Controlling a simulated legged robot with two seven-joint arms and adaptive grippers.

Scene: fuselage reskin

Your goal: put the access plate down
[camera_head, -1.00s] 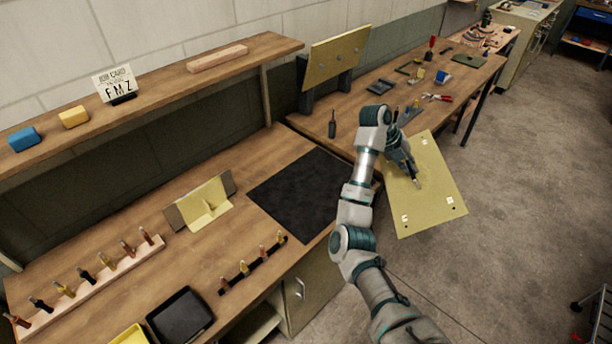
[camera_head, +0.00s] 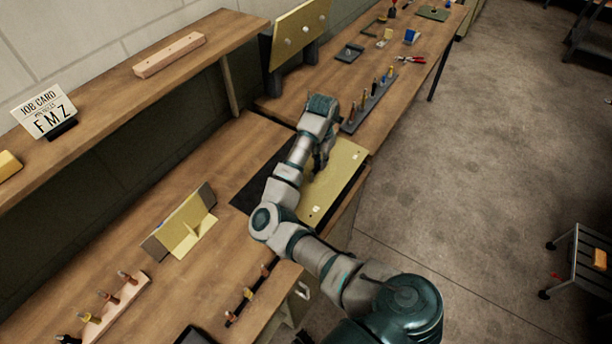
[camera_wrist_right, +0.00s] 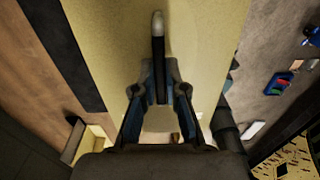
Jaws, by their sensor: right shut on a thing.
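The access plate (camera_head: 335,180) is a flat yellow-green panel with small white marks and dark holes. In the head view it lies over the black mat (camera_head: 252,192) on the workbench, with mat showing on its left and right sides. I cannot tell whether it touches the mat. My right gripper (camera_head: 325,160) is shut on a part at the plate's middle, partly hidden by my own wrist. My left gripper is not in view.
A yellow angled bracket (camera_head: 190,225) stands left of the mat. A rack of small tools (camera_head: 368,105) is on the bench beyond the plate. Another yellow panel (camera_head: 300,35) stands upright at the back. Tool holders (camera_head: 245,300) sit near the front edge.

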